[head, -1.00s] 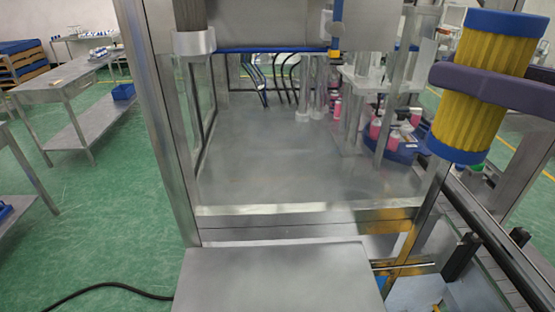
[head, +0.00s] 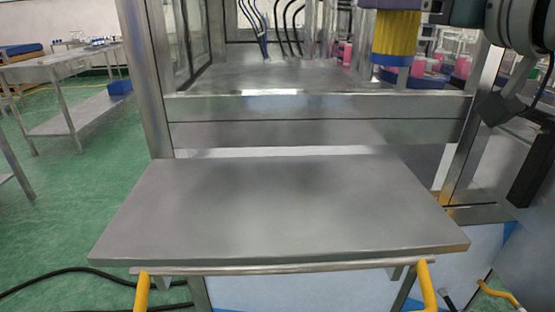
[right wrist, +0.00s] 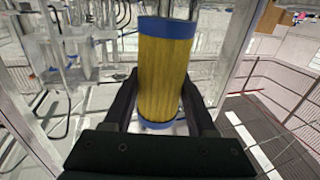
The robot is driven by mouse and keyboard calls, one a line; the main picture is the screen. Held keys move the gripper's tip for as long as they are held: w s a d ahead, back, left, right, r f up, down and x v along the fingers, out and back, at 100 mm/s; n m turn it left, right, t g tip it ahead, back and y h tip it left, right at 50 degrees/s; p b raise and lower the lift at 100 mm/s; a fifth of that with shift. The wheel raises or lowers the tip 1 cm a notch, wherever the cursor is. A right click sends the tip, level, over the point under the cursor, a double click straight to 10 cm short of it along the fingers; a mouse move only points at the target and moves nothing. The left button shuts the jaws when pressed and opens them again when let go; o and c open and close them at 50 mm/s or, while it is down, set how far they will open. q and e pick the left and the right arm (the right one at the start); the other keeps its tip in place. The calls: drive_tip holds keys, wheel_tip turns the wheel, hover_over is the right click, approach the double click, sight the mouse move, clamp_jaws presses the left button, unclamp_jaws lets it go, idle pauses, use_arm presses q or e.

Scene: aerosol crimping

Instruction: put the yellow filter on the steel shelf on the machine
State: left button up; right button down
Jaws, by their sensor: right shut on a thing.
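The yellow filter (head: 396,36), a pleated yellow cylinder with blue end caps, is at the upper right of the head view, held upright above the right part of the shelf's far side. The right wrist view shows the filter (right wrist: 165,75) between the two dark fingers of my right gripper (right wrist: 165,98), which is shut on it. The steel shelf (head: 270,210) is a flat, bare grey plate at the front of the machine (head: 320,108). The filter is apart from the shelf. My left gripper is not in view.
A steel rail with yellow handles (head: 427,287) runs along the shelf's front edge. A machine post (head: 148,80) stands at the left. Pink bottles (head: 462,66) stand inside the machine behind the filter. The shelf top is clear.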

sight(384, 42)
drive_tip(key=f+b, duration=0.2)
drive_tip(key=w+f+b, duration=0.1)
drive_tip(key=shift+a+f+h+b, duration=0.3)
drive_tip(key=shift+a+f+b, duration=0.05)
drive_tip(key=shift+f+b, duration=0.05)
drive_tip(key=shift+f, duration=0.3)
use_arm(q)
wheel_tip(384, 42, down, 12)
drive_tip(key=b, duration=0.5)
drive_tip(key=shift+b, duration=0.4)
use_arm(e)
drive_tip(key=shift+f, duration=9.65)
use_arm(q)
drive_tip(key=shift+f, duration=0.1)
use_arm(e)
drive_tip(key=shift+c, duration=1)
unclamp_jaws()
drive_tip(key=shift+f, duration=0.1)
